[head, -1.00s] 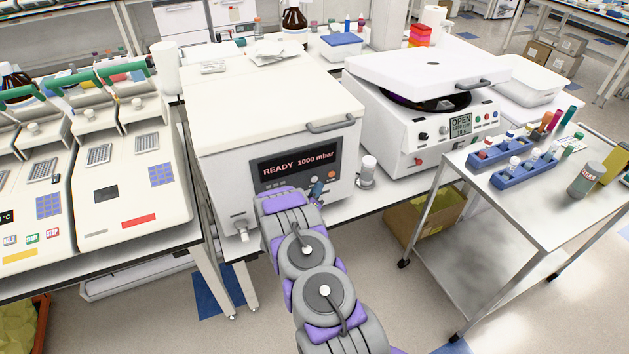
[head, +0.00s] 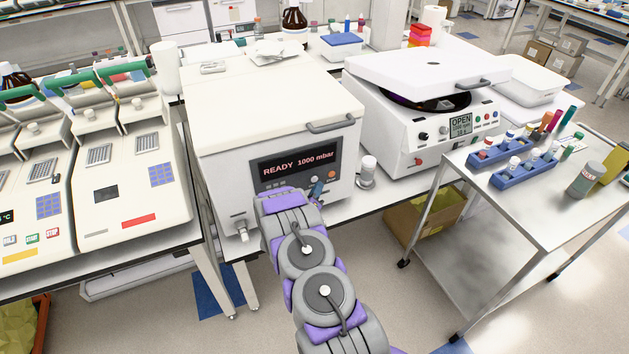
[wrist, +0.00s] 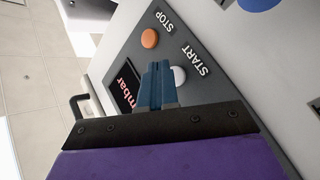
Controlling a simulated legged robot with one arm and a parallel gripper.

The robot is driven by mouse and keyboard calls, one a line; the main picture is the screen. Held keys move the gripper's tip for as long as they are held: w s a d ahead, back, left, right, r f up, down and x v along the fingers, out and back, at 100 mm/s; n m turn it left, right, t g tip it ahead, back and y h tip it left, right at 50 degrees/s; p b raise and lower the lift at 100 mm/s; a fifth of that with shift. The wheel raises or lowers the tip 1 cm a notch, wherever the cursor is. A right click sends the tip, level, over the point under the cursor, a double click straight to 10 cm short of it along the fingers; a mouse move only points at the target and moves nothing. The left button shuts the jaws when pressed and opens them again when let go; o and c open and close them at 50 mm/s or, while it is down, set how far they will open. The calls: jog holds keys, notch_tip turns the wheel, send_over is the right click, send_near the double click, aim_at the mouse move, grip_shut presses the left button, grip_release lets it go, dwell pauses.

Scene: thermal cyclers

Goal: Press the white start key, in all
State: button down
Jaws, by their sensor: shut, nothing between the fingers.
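The white start key (wrist: 179,76) is a round button on the dark panel (wrist: 205,102), with the word START beside it, in the wrist view. My gripper (wrist: 158,68) is shut and empty, its blue fingers pointing at the panel. The fingertips lie just left of the white key in the picture and overlap its edge; whether they touch it I cannot tell. In the head view my gripper (head: 317,187) is in front of the white machine (head: 215,165), whose display (head: 296,166) reads READY 1000 mbar. The start key is not clearly visible there.
An orange stop key (wrist: 149,38) sits near the white key. A vial with a white cap (head: 367,170) stands to the right of the machine. An open-lidded centrifuge (head: 400,135) and a metal cart (head: 540,225) are further right. Thermal cyclers (head: 130,190) stand left.

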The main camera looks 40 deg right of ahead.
jog(key=shift+w, duration=0.1)
dwell(0.7)
jog(key=shift+w, duration=0.3)
jog(key=shift+w+d, duration=0.15)
jog(key=shift+w, duration=0.2)
dwell(0.7)
jog(key=shift+s+r+p, duration=0.1)
jog(key=shift+s+p, duration=0.05)
jog(key=shift+p, duration=0.2)
jog(key=shift+s+a, duration=0.25)
jog(key=shift+s, duration=0.4)
jog(key=s+p, duration=0.1)
jog(key=s, duration=0.1)
jog(key=s+a, duration=0.1)
jog(key=s, duration=0.1)
jog(key=shift+s+p, duration=0.4)
dwell(0.8)
